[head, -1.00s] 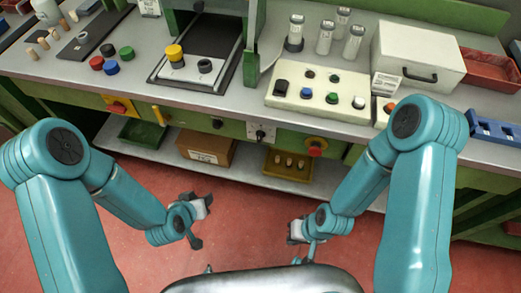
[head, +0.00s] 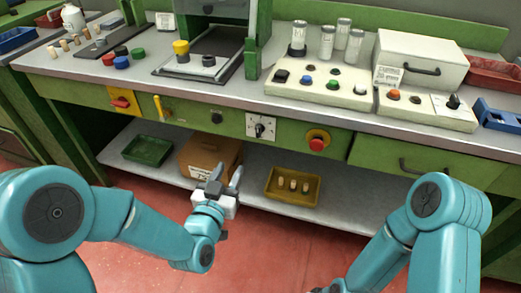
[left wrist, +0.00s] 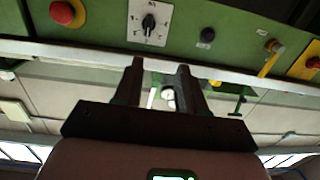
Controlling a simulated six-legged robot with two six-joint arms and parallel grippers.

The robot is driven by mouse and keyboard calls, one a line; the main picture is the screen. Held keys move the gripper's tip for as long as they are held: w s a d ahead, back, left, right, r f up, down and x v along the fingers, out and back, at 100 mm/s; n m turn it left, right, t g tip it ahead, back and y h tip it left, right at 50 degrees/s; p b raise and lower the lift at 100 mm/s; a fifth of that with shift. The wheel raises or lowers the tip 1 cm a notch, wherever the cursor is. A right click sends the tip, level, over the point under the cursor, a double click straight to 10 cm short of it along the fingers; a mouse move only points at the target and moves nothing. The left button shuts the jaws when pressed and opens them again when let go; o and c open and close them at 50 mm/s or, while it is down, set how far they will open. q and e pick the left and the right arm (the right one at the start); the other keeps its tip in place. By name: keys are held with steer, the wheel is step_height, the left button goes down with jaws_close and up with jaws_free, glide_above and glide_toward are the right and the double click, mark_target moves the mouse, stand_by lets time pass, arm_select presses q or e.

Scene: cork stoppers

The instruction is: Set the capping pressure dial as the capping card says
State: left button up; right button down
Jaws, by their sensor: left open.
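The dial (head: 260,127) is a black knob on a white square plate with marks, on the green front panel below the worktop. It also shows at the top of the left wrist view (left wrist: 149,22); its marks are too small to read. My left gripper (head: 225,180) is open and empty, below and left of the dial, apart from it. Its two fingers (left wrist: 160,85) point towards the panel in the left wrist view. A small printed card (head: 388,76) stands against the white box; I cannot read it or tell whether it is the capping card.
A red button on yellow (head: 317,141) is right of the dial, a black knob (head: 216,118) left of it. A yellow lever (head: 158,108) and red switch (head: 122,101) are further left. The lower shelf holds a cardboard box (head: 203,152) and yellow tray (head: 280,197).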

arm_select(q)
steer(key=b, duration=0.2)
glide_toward(258, 132)
steer(key=shift+m+h, duration=0.3)
steer(key=shift+h, duration=0.1)
steer(key=x, duration=0.9)
steer(key=shift+w+a+f, duration=0.1)
steer(key=shift+w+a, duration=0.1)
arm_select(e)
steer(key=x, duration=0.2)
steer(key=shift+w+d+f, duration=0.15)
steer(key=shift+f, duration=0.3)
arm_select(q)
steer(key=c, duration=0.7)
